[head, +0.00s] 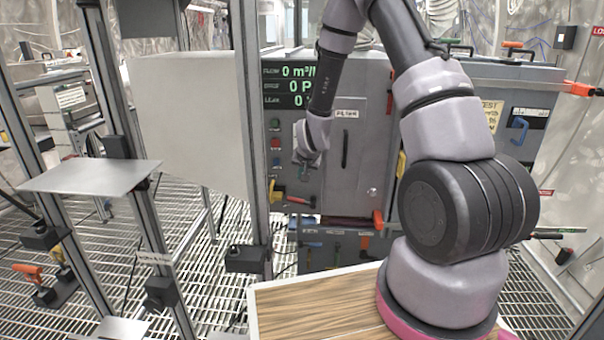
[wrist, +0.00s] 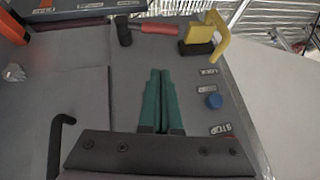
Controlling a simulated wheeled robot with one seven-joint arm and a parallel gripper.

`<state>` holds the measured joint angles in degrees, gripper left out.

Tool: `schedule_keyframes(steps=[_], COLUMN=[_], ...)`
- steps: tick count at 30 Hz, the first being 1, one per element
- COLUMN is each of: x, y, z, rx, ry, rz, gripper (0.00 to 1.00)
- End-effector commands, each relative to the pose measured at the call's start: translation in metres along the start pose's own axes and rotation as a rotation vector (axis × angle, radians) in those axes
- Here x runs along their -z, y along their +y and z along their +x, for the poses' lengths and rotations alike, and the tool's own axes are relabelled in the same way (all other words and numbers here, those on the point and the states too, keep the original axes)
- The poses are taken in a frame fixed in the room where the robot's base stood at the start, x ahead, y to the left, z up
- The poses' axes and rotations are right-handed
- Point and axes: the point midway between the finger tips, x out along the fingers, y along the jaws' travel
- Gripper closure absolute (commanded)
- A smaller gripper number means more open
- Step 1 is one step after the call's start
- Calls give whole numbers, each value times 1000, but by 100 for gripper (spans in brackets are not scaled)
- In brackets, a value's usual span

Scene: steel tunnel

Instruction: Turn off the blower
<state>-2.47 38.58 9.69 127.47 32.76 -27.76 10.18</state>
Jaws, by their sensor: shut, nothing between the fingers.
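The blower's grey cabinet (head: 345,120) fills the middle of the head view. Its dark display (head: 289,87) shows green zeros, partly covered by my arm. Below it, a green button (head: 275,124), a red button (head: 275,145) and a blue button (head: 275,162) stand in a column. In the wrist view the blue button (wrist: 214,101) shows right of my fingers, with the STOP label (wrist: 222,129) and a sliver of red button at its edge. My gripper (head: 303,170) is shut and empty in front of the panel, right of the buttons; its green fingers (wrist: 160,73) lie together.
A red-handled lever (wrist: 157,28) and a yellow handle (wrist: 205,38) stick out below the buttons. A black door handle (head: 346,149) is right of my gripper. A metal post (head: 250,150) and a white board (head: 190,120) stand left of the panel.

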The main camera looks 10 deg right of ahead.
Motion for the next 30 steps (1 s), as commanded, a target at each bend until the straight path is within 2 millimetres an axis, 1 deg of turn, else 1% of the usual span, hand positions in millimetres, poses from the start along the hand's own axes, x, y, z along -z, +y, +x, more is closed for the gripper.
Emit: schedule_keyframes(steps=[1, 6, 7, 9, 12, 18, 30], x=[-2, -1, -1, -11, -20, -28, -30], y=[1, 0, 1, 0, 0, 0, -2], z=[13, 49, 54, 62, 70, 78, 81], rx=[-1, -1, -1, -1, 0, 0, 1], ry=[-4, -2, -3, -4, -3, -1, -1], rz=[2, 2, 2, 1, 0, 0, -1], gripper=[100, 100, 100, 100, 100, 100, 100])
